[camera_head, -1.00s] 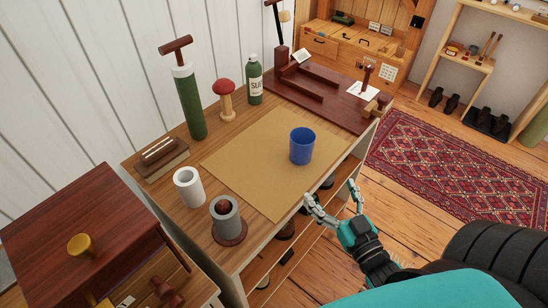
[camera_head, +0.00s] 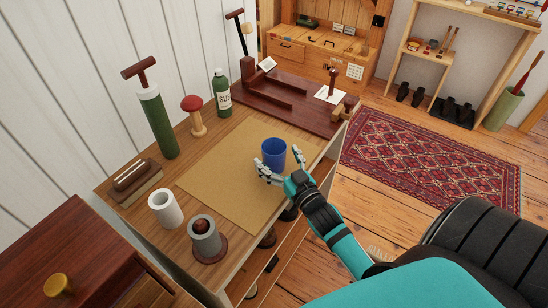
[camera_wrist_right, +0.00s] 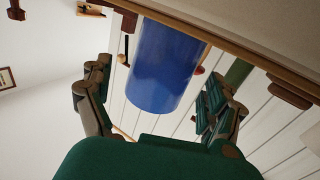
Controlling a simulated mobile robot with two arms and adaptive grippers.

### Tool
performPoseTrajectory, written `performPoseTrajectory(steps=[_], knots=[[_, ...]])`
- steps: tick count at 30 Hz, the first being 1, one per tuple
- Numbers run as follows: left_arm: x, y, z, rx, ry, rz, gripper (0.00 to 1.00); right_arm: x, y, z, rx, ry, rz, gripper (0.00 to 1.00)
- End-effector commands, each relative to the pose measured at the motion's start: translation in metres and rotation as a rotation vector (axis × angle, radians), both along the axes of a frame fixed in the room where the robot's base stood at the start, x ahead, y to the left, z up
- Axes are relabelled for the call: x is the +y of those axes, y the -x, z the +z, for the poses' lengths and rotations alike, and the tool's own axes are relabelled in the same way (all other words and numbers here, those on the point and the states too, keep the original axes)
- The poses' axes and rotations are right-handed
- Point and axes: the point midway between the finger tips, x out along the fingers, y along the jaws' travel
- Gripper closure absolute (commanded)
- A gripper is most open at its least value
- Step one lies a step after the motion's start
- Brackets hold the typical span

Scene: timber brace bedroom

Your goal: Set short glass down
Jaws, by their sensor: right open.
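The short blue glass (camera_head: 274,153) stands upright on the tan mat (camera_head: 228,178) on the wooden table, near the table's right edge. My right gripper (camera_head: 269,172) is open at the near side of the glass, with its fingers spread low beside it. In the right wrist view the blue glass (camera_wrist_right: 165,65) lies ahead between the two open fingers (camera_wrist_right: 158,105), with a gap showing on each side. Whether a finger touches the glass is not clear. My left gripper is not in view.
A white cup (camera_head: 165,209) and a grey cup (camera_head: 204,240) on a round base stand at the near end. A green cylinder with a T-handle (camera_head: 158,122), a red-topped wooden piece (camera_head: 195,115) and a green bottle (camera_head: 222,94) line the wall side. The mat's middle is clear.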

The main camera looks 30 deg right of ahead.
Motion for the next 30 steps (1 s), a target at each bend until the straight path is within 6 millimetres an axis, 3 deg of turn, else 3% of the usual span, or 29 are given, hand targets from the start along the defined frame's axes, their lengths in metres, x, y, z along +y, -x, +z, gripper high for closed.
performPoseTrajectory(steps=[5,13,28,30], knots=[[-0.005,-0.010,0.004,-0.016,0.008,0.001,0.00,-0.002,-0.021,0.001,0.000,0.000,0.002,0.10],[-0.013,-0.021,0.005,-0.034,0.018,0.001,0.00,-0.002,-0.023,0.000,0.000,-0.001,0.002,0.11],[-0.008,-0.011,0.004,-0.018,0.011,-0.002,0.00,-0.002,-0.023,0.000,0.000,-0.001,0.002,0.76],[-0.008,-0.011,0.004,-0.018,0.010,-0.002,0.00,-0.002,-0.023,0.000,0.000,-0.001,0.002,0.78]])
